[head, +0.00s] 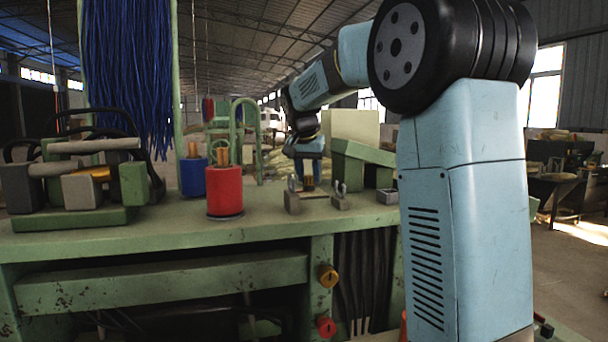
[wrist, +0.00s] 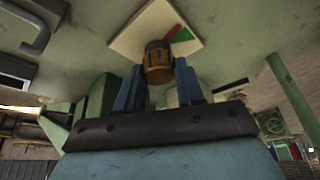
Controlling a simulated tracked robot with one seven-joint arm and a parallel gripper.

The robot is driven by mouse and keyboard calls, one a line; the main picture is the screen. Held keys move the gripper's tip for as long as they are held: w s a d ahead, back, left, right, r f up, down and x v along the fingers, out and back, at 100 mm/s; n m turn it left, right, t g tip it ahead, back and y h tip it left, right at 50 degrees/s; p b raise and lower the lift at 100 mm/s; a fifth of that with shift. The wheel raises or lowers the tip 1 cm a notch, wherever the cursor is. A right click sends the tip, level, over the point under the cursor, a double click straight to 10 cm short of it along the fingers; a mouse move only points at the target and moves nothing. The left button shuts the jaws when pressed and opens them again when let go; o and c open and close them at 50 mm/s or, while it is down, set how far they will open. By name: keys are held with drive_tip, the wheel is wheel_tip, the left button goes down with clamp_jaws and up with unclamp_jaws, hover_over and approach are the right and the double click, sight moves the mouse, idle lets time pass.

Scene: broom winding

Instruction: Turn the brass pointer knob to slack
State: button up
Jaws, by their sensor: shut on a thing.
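The brass pointer knob (wrist: 159,66) sits on a pale square plate (wrist: 130,40) in the wrist view. A red and a green wedge show on the plate to the right of the knob. My gripper (wrist: 159,78) has its two blue fingers on either side of the knob, shut on it. In the head view my gripper (head: 309,176) reaches down to the bench top, with a bit of the brass knob (head: 309,184) showing under it. Which way the pointer faces is hard to tell.
The green bench (head: 200,236) carries a red spool (head: 225,190), a blue spool (head: 193,176) and a clamp-like machine (head: 75,190) at left. Small metal brackets (head: 340,200) stand close to my gripper. A yellow knob (head: 328,276) and a red knob (head: 326,326) are on the bench front.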

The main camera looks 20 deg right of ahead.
drive_tip(key=shift+r+n, duration=0.1)
drive_tip(key=shift+n, duration=0.2)
drive_tip(key=n+y, duration=0.1)
drive_tip(key=n, duration=0.2)
drive_tip(key=shift+d+t, duration=0.15)
drive_tip(key=shift+t, duration=0.15)
drive_tip(key=n+y, duration=0.1)
drive_tip(key=n, duration=0.2)
drive_tip(key=shift+d+n+y, duration=0.1)
drive_tip(key=shift+n+y, duration=0.2)
drive_tip(key=shift+n, duration=0.1)
drive_tip(key=n+y, duration=0.1)
drive_tip(key=n, duration=0.2)
drive_tip(key=shift+d+n, duration=0.1)
drive_tip(key=shift+n, duration=0.2)
drive_tip(key=n+g+y, duration=0.1)
drive_tip(key=n, duration=0.3)
drive_tip(key=shift+w+y, duration=0.1)
drive_tip(key=shift+y, duration=0.3)
drive_tip(key=o, duration=1)
